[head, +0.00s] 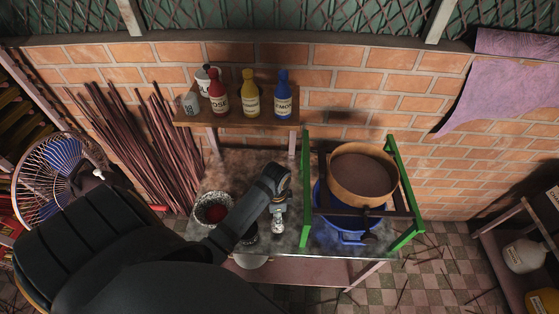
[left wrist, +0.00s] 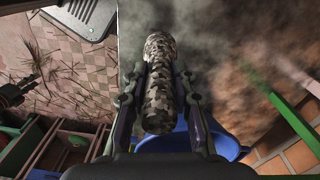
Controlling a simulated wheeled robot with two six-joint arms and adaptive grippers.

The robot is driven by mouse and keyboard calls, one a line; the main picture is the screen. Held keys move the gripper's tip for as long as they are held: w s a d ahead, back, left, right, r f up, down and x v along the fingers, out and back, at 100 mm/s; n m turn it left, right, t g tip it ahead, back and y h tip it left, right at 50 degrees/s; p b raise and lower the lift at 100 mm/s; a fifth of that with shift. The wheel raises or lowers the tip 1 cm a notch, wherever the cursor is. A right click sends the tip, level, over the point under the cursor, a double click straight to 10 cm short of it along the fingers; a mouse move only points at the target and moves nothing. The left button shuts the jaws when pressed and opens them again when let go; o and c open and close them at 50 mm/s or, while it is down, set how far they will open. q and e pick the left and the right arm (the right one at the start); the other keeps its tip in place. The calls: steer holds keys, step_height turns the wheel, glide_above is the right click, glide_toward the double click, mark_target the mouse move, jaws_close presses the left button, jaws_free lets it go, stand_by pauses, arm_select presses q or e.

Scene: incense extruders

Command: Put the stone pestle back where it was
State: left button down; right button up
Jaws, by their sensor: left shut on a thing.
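The stone pestle, speckled black, grey and white, shows large in the left wrist view (left wrist: 158,85) and small in the head view (head: 278,219). My left gripper (left wrist: 155,88) is shut on it, one finger on each side of its shaft. In the head view my left gripper (head: 278,200) is above the grey worktable (head: 300,160), between a speckled stone bowl (head: 199,212) and a green frame (head: 305,190). The bowl holds red stuff. My arm hides part of the table beside the bowl. A dark jointed part at the wrist view's left edge may be my right gripper; its jaws are unclear.
The green frame carries a round brown sieve (head: 363,200) over a blue basin (head: 345,236). A wall shelf (head: 230,119) with red, yellow and blue bottles stands behind the table. Incense sticks lean at left, near a fan (head: 50,180). The table's middle back is clear.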

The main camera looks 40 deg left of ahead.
arm_select(q)
steer(key=shift+w+f, duration=0.3)
steer(key=shift+w+d+f, duration=0.2)
steer(key=shift+f, duration=0.05)
step_height(320, 180, down, 2)
steer(key=shift+f+p, duration=0.1)
steer(key=shift+p, duration=0.65)
steer(key=shift+f, duration=0.45)
arm_select(e)
steer(key=shift+s+a+r, duration=0.2)
steer(key=shift+a+r, duration=0.45)
steer(key=shift+r, duration=0.1)
steer(key=shift+d, duration=0.1)
arm_select(q)
steer(key=c, duration=1.1)
jaws_free()
steer(key=shift+f, duration=0.1)
arm_select(e)
steer(key=shift+d, duration=0.2)
arm_select(q)
step_height(320, 180, up, 12)
steer(key=b, duration=0.3)
steer(key=shift+a, duration=0.15)
arm_select(e)
steer(key=f, duration=0.3)
steer(key=shift+a, duration=0.25)
